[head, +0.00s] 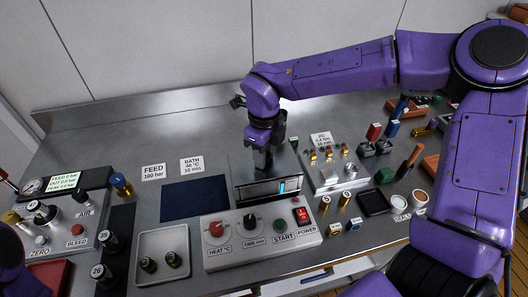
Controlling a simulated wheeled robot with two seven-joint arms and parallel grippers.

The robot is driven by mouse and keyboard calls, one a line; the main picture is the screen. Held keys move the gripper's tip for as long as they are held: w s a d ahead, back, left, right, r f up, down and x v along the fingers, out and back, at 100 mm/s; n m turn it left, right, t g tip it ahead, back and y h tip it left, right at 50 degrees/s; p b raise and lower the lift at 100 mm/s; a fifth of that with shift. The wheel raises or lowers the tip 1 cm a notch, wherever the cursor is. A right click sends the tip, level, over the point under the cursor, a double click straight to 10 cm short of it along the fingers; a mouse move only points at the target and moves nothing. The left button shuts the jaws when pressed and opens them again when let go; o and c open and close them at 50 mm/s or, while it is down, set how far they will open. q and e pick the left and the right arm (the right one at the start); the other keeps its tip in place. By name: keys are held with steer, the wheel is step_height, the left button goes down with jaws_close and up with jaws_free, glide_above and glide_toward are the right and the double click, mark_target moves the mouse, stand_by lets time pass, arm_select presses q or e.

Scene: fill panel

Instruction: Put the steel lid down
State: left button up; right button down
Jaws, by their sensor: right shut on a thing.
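My right gripper (264,162) points down over the steel bath box (262,191), which has a small blue-lit window in its front. The gripper is shut on the steel lid (243,174), a flat grey plate at the top of the box. A dark blue mat (193,195) lies bare to the left of the box. Only a purple part of my left arm shows at the left edge; its gripper is out of view.
A control panel (262,236) with knobs and switches stands in front of the box. A white tray (163,240) holds two dark cylinders. A fittings block (330,172) stands close to the right. Labels (191,166) stand behind the mat. The back left bench is clear.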

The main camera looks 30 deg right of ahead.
steer(key=shift+s+f, duration=0.1)
steer(key=shift+s, duration=0.05)
steer(key=shift+f, duration=0.1)
steer(key=c, duration=0.8)
jaws_free()
step_height(320, 180, up, 13)
steer(key=shift+f+b, duration=0.2)
steer(key=shift+b, duration=0.3)
